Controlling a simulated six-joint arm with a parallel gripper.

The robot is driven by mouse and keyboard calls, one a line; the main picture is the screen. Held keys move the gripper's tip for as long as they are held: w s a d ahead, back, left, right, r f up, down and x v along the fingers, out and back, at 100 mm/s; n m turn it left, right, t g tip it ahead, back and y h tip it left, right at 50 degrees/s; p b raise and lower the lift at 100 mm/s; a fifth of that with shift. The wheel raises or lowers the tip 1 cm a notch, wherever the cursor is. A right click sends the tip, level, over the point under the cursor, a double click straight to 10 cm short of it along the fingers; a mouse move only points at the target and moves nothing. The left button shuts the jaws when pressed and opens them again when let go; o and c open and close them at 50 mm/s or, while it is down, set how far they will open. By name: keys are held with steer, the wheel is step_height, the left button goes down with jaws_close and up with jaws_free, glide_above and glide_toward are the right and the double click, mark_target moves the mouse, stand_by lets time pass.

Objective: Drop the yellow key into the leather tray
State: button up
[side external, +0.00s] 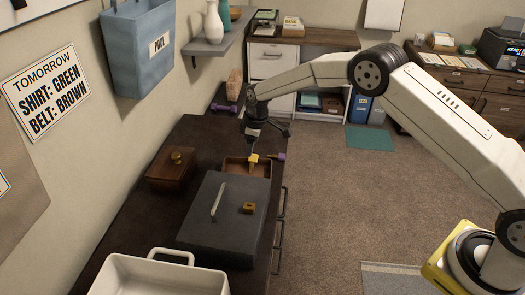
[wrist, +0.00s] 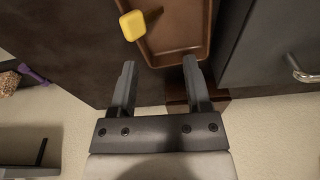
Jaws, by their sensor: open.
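The yellow key (side external: 253,158) is at the brown leather tray (side external: 234,166) in the side view, its thick head up and a thin part pointing down toward the tray floor. In the wrist view the yellow head (wrist: 132,25) overlaps the left rim of the tray (wrist: 178,38). I cannot tell whether the key rests on the tray or is just above it. My gripper (side external: 264,138) is above the tray, apart from the key. In the wrist view its two fingers (wrist: 159,66) are spread with nothing between them, and the key is beyond the left fingertip.
A dark grey box (side external: 225,205) with a light handle and a small orange-brown block stands in front of the tray. A brown wooden box (side external: 171,172) is to its left. A white bin (side external: 150,275) stands nearest the camera.

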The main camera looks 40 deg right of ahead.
steer(key=r, duration=0.4)
steer(key=shift+s+d+r, duration=0.25)
steer(key=shift+r, duration=0.05)
steer(key=s+d+r+m, duration=0.2)
steer(key=s+m, duration=0.1)
steer(key=s, duration=0.8)
steer(key=s+d+r+m, duration=0.2)
steer(key=s, duration=0.9)
steer(key=s+d+r+m+t+h, duration=0.1)
steer(key=s+d+r+m, duration=0.1)
steer(key=s, duration=0.8)
steer(key=shift+s+d+m, duration=0.35)
steer(key=shift+s+m, duration=0.05)
steer(key=shift+m, duration=0.4)
